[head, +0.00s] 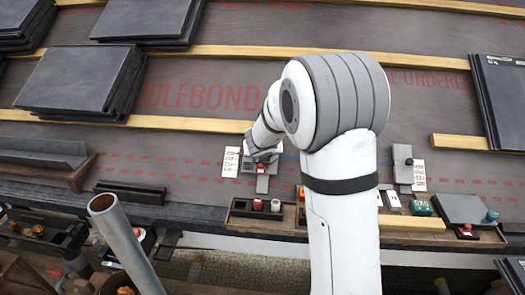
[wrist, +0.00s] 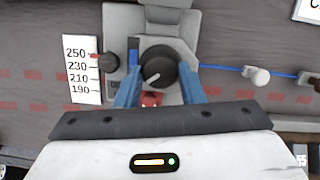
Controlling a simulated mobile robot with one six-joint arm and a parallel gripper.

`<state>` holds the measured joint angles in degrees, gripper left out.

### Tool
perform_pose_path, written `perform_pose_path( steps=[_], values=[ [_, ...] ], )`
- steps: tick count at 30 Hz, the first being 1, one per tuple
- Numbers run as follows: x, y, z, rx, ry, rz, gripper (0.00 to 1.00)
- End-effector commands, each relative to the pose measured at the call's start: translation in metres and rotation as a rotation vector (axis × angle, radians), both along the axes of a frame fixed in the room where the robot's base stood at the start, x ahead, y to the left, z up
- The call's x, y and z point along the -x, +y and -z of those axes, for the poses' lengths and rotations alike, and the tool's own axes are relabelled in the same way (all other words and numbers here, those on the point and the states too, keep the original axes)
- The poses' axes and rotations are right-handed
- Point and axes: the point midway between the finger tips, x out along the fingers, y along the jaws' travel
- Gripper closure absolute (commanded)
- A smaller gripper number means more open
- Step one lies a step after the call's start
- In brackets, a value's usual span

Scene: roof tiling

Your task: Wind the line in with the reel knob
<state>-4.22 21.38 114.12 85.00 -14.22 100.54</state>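The reel knob (wrist: 158,68) is round and black with a pale pointer mark, on a grey housing (wrist: 158,20) in the wrist view. My gripper (wrist: 160,80) has its two blue fingers apart, one on each side of the knob. I cannot tell whether they press on it. A blue line (wrist: 228,69) runs to the right from the housing, past a white peg (wrist: 257,75). A small red part (wrist: 151,99) shows between the fingers. In the head view, my gripper (head: 263,157) is low over the housing, and my arm hides part of the area.
A scale card marked 250 to 190 (wrist: 82,69) stands left of the housing, beside a small dark knob (wrist: 109,62). A similar grey device (head: 402,165) stands to the right. Stacked slates (head: 75,80) lie upper left. Timber battens (head: 190,126) cross the roof.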

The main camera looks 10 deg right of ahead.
Motion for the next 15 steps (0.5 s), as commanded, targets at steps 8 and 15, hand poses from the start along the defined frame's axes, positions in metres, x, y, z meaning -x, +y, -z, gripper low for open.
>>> perform_pose_path(
  steps=[8,15],
  values=[
    [0.0,0.0002,-0.0003,0.001,0.0,-0.001,0.44],
    [0.0015,0.0002,-0.0016,0.001,0.001,-0.001,0.44]
  ],
)
